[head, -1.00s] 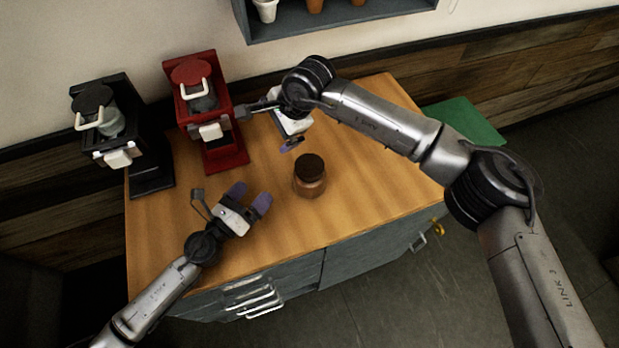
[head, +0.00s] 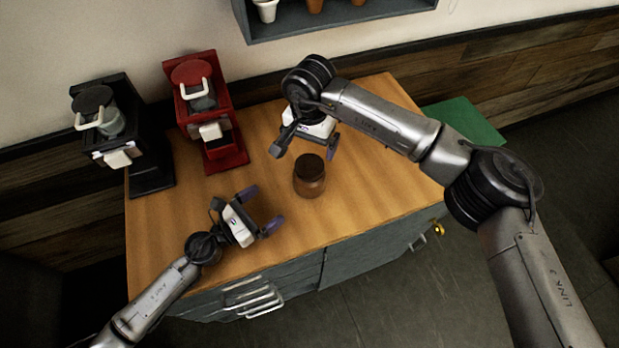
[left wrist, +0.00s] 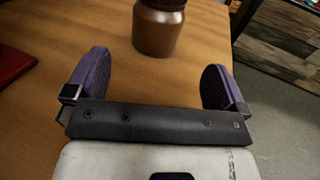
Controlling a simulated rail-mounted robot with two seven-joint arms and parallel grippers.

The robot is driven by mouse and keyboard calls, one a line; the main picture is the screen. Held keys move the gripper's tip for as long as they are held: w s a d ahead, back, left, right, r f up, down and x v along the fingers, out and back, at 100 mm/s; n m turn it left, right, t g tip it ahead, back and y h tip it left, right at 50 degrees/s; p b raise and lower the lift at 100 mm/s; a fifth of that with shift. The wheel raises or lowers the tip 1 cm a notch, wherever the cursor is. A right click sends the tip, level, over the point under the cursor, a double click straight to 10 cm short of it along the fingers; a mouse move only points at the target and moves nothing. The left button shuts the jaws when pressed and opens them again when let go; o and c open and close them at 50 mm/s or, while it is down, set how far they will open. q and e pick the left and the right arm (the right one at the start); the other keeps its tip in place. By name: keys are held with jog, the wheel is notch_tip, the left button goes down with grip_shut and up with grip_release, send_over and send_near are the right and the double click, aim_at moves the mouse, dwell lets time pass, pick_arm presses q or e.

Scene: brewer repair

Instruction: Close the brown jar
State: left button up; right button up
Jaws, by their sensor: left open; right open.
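The brown jar (head: 309,183) stands upright on the wooden counter, with a dark brown lid (head: 310,167) on its top. I cannot tell how tightly the lid sits. My left gripper (head: 263,208) is open and empty, low over the counter to the left of the jar, with its fingers pointing towards it. In the left wrist view the jar (left wrist: 158,28) stands beyond and between the open purple fingers, apart from them; its top is cut off. My right gripper (head: 306,149) is open, just behind and above the jar, and seems not to touch it.
A red brewer (head: 224,150) and a black brewer (head: 150,175) stand at the back left of the wooden counter (head: 375,200). A shelf with cups (head: 267,10) hangs on the wall above. The counter right of the jar is clear. Drawer handles (head: 262,306) stick out at the front.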

aim_at(309, 165)
pick_arm(q)
jog(key=x, duration=1.3)
jog(key=shift+w+d, duration=0.25)
jog(key=c, duration=1.3)
jog(key=shift+c, duration=1.2)
pick_arm(e)
jog(key=shift+r+n, duration=0.1)
jog(key=shift+n, duration=0.9)
jog(key=shift+r+n, duration=0.15)
jog(key=shift+n, duration=1.15)
jog(key=shift+f, duration=4)
